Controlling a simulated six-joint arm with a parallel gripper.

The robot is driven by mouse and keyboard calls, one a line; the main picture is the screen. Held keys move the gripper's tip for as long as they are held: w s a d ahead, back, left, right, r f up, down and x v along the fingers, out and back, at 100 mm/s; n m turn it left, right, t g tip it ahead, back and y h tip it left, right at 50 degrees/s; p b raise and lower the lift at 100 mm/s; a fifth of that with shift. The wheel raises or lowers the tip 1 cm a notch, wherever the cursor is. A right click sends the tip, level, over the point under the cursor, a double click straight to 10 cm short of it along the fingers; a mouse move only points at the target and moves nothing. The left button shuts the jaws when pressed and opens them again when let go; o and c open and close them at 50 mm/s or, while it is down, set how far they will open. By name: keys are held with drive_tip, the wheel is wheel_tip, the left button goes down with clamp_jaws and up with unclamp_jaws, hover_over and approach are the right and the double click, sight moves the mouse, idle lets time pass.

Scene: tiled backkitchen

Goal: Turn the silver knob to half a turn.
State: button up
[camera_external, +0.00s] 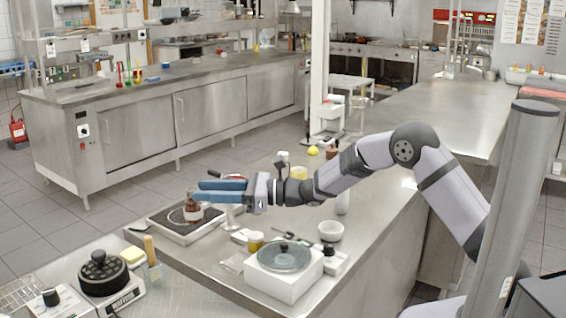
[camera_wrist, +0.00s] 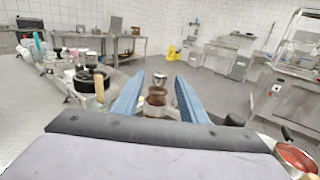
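I cannot make out the silver knob for certain. In the wrist view a small silvery round piece (camera_wrist: 158,77) shows just beyond a brown object (camera_wrist: 156,97), in the gap between my fingers; I cannot tell whether it is the knob. My gripper (camera_external: 208,190) is open, with two blue fingers apart and nothing clasped; it also shows in the wrist view (camera_wrist: 162,86). In the external view it points left, at the height of a brown bottle-like object (camera_external: 193,208) by the flat black-topped hob (camera_external: 170,228). I cannot tell whether they touch.
A white box with a round lidded top (camera_external: 283,285) stands on the counter below my arm. A black waffle iron (camera_external: 104,272), a small device with a black dial (camera_external: 50,297) and a wooden-handled brush (camera_external: 152,262) stand at lower left. Small bottles and bowls crowd the counter.

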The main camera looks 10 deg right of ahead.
sight(191, 189)
drive_tip(key=shift+w+a+p, duration=0.25)
drive_tip(key=shift+a+p, duration=0.15)
drive_tip(key=shift+a, duration=0.75)
drive_tip(key=shift+w+a+p, duration=0.2)
drive_tip(key=shift+a+p, duration=0.2)
drive_tip(key=shift+a, duration=0.7)
clamp_jaws()
